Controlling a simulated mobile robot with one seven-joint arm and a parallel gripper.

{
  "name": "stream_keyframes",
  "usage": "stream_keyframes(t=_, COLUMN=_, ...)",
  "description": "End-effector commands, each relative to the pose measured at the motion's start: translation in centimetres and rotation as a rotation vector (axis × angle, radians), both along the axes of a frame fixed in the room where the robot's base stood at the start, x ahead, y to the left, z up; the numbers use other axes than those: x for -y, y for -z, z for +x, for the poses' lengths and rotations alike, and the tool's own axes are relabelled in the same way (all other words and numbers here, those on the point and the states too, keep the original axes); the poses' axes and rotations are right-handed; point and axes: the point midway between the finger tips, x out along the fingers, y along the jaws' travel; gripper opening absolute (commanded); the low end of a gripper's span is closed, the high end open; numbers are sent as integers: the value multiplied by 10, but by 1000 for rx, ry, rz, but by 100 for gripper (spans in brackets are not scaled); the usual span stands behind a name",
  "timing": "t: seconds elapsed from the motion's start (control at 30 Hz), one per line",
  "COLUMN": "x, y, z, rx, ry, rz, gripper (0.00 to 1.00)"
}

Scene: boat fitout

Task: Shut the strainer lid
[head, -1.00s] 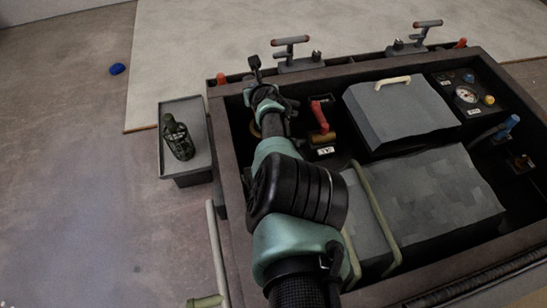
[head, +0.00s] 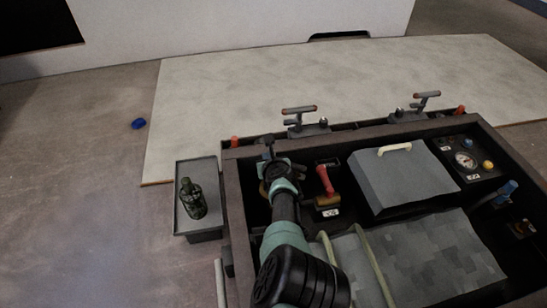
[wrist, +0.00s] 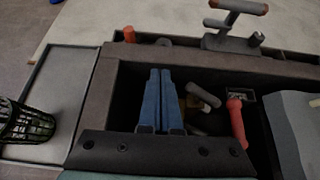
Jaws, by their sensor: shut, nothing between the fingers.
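My gripper (wrist: 160,75) is shut and empty, its blue fingers side by side over the left end of the dark recessed bay. In the head view my gripper (head: 268,145) is at the bay's back left corner, partly hidden by my wrist. A grey rounded piece (wrist: 203,95) is just right of the fingers in the wrist view, apart from them in the picture; it may be the strainer lid, but I cannot tell for sure. Brownish parts lie below it. In the head view my arm covers most of this spot, so the lid's angle is unclear.
A red-handled valve (head: 325,180) stands right of my arm, also in the wrist view (wrist: 237,120). A grey box with a pale handle (head: 395,148) is farther right. The raised frame (head: 235,205) borders the bay.

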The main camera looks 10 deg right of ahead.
Motion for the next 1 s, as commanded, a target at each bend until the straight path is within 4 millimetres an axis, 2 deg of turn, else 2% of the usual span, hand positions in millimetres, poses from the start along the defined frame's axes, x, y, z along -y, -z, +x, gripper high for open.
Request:
stream_keyframes(t=0.03, x=-1, y=-9, z=-4, rx=-2, ry=0, rz=2, gripper=0)
stream_keyframes(t=1.0, x=-1, y=-52, z=-76, rx=-1, ry=-1, rz=-1, gripper=0)
